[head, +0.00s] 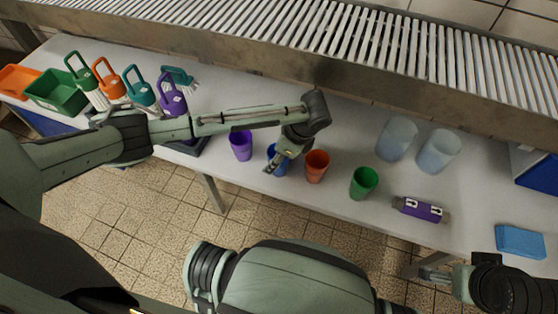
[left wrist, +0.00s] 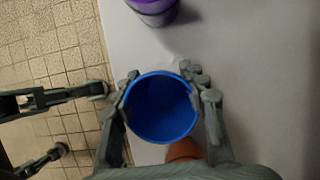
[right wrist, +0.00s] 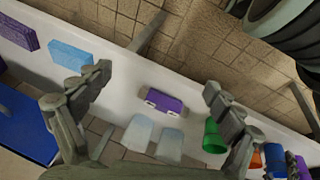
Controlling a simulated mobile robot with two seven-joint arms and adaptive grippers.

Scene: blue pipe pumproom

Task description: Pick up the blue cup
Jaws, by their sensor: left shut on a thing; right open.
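The blue cup (head: 279,158) stands in a row of cups on the white table, partly hidden behind my left gripper (head: 281,163) in the head view. In the left wrist view I look down into the open mouth of the blue cup (left wrist: 161,108). My left gripper (left wrist: 163,93) is shut on it, with a finger touching each side. I cannot tell whether the cup is clear of the table. My right gripper (right wrist: 158,88) is open and empty; in the head view (head: 428,275) it is beyond the table's front edge at the lower right.
A purple cup (head: 241,145) is left of the blue cup; an orange cup (head: 317,166) and a green cup (head: 364,183) are right. Two clear cups (head: 397,138), a purple item (head: 420,209) and a blue block (head: 520,241) lie farther right. A slatted metal shelf (head: 300,38) overhangs the back.

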